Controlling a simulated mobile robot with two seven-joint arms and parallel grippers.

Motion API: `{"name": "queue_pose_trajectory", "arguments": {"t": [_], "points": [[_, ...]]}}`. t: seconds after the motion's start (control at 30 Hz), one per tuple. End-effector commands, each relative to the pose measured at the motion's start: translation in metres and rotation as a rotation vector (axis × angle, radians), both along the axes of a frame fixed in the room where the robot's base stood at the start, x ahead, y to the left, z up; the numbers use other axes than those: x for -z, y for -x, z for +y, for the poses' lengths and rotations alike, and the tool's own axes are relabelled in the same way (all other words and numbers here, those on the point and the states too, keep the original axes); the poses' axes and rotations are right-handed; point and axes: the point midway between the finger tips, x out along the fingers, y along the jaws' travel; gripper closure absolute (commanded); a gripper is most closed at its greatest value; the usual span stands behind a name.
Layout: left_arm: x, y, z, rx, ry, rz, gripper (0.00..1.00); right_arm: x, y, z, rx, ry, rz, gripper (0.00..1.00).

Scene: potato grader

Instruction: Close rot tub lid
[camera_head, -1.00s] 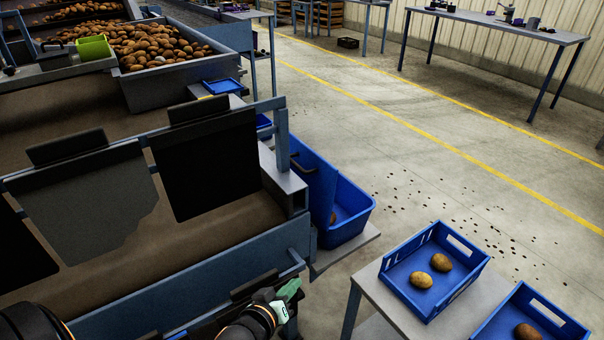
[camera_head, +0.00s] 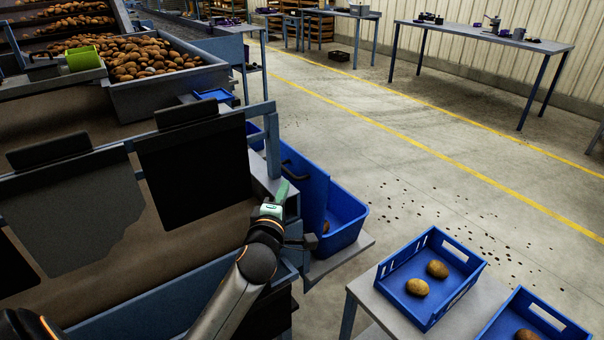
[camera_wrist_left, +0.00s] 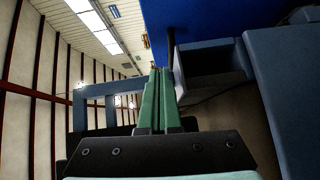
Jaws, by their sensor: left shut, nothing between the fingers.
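The blue rot tub (camera_head: 345,216) stands on a low shelf beside the machine, with a potato partly visible inside. Its blue lid (camera_head: 310,185) stands raised on the machine side of the tub, with a dark handle near its top. My left gripper (camera_head: 282,189) is shut and empty, its green fingers pointing up near the lid's near left edge; I cannot tell whether they touch. In the left wrist view, the shut green fingers (camera_wrist_left: 160,75) point toward a blue panel (camera_wrist_left: 205,18), seemingly the lid, at the top. My right gripper is not in view.
A grey machine frame post (camera_head: 272,150) stands close behind the gripper. Dark hanging flaps (camera_head: 195,170) are to its left. A grey table (camera_head: 365,292) at the lower right holds blue crates (camera_head: 440,300) with potatoes. The floor beyond the tub is open.

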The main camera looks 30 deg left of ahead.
Motion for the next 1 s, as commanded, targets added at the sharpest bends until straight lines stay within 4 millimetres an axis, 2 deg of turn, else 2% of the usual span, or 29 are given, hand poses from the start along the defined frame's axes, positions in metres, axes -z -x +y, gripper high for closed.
{"name": "queue_pose_trajectory", "arguments": {"t": [0.1, 0.3, 0.5, 0.7, 1.0], "points": [[-0.001, -0.021, 0.009, -0.001, -0.006, -0.001, 1.0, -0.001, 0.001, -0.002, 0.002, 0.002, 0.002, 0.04], [0.001, -0.052, 0.023, -0.001, -0.005, 0.0, 1.0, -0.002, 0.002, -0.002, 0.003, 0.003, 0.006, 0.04], [0.005, -0.075, 0.009, 0.001, -0.002, 0.001, 1.0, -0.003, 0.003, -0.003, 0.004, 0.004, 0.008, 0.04], [0.006, -0.084, 0.005, 0.001, -0.001, 0.002, 1.0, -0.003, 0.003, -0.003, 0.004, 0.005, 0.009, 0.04], [0.006, -0.085, 0.005, 0.0, -0.001, 0.0, 1.0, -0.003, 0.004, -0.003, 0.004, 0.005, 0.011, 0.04]]}}
